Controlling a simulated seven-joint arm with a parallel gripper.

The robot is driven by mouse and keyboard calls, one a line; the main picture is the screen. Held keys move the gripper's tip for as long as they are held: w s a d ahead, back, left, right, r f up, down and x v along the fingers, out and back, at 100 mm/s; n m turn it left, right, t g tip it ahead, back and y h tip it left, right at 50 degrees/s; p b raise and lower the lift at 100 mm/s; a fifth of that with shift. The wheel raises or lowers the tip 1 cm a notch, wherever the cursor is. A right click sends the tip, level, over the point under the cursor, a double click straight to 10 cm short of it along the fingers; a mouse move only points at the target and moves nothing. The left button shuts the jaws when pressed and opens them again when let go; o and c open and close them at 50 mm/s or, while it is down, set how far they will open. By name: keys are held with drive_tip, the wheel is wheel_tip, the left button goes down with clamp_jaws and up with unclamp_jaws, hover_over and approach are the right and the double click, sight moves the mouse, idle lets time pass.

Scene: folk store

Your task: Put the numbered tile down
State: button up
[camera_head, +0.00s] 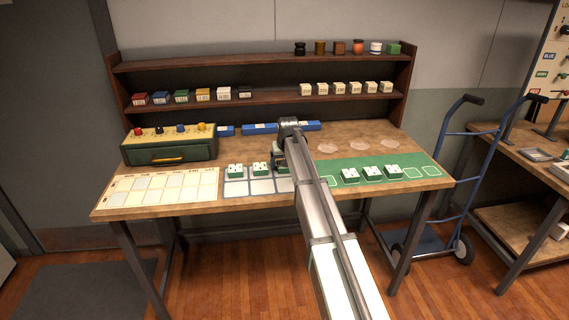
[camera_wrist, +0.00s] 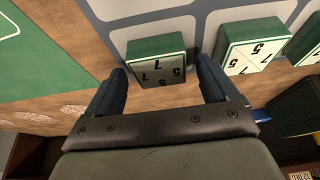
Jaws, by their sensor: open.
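In the wrist view a numbered tile (camera_wrist: 157,60), green-sided with a white top marked with 7s and 5s, lies on a grey board (camera_wrist: 105,9) with pale cells, at one edge of a cell. My gripper (camera_wrist: 162,72) is open, its two dark fingers on either side of that tile, with gaps visible. Whether either finger touches it cannot be told. Two more such tiles (camera_wrist: 253,48) lie to the right. In the head view my gripper (camera_head: 279,160) is over the right part of the board (camera_head: 236,188), and my arm hides much of this spot. Two tiles (camera_head: 235,170) show left of it.
A green mat (camera_head: 433,182) with several outlined places, some holding tiles, lies right of my arm. A cream grid card (camera_head: 120,199) lies at the left. A green drawer box (camera_head: 170,149) stands behind it. Shelves (camera_head: 250,100) with small boxes and jars rise at the back.

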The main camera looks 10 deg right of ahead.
drive_tip(key=v, duration=1.2)
